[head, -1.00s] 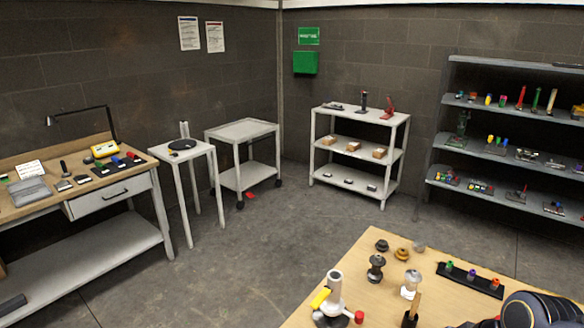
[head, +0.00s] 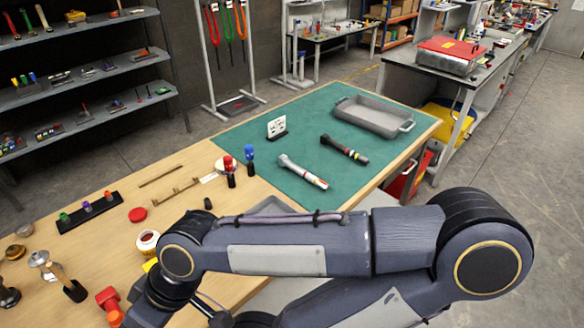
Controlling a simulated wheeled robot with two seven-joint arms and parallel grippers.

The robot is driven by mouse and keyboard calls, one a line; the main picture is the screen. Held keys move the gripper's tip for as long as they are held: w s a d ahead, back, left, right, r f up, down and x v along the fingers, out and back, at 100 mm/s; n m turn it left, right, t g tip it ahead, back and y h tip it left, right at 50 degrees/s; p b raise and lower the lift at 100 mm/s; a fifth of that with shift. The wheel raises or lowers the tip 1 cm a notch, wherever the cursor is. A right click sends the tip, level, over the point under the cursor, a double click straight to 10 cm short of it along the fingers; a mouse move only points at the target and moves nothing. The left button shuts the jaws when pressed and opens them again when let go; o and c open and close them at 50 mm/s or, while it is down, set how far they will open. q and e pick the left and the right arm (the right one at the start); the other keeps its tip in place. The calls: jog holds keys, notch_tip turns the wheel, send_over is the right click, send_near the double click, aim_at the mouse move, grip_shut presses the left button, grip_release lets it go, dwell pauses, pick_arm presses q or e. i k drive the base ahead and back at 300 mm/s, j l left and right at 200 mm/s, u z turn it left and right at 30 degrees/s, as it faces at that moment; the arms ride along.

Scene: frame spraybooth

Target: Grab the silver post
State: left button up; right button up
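A silver post (head: 303,172) with red, white and dark bands at its near end lies on the green mat (head: 270,152), apart from other things. A similar black post (head: 345,149) with coloured bands lies to its right and farther back. My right arm crosses the lower part of the head view, in front of the table's near side. Its dark wrist parts are at the lower left, and I cannot make out fingertips. My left gripper is out of view.
A grey tray (head: 373,117) sits at the mat's far right. Red and blue bottles (head: 230,172) stand by the mat's left edge. A black rack (head: 89,212) and several small tools are on the wood at left. The mat around the silver post is clear.

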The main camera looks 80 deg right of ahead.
aim_at(283, 159)
jog(key=z, duration=2.8)
jog(key=i+l+u, duration=0.1)
jog(key=u, duration=0.85)
jog(key=i+l+u, duration=0.15)
jog(key=l+u, duration=0.95)
jog(key=l, duration=1.25)
jog(key=k, duration=0.05)
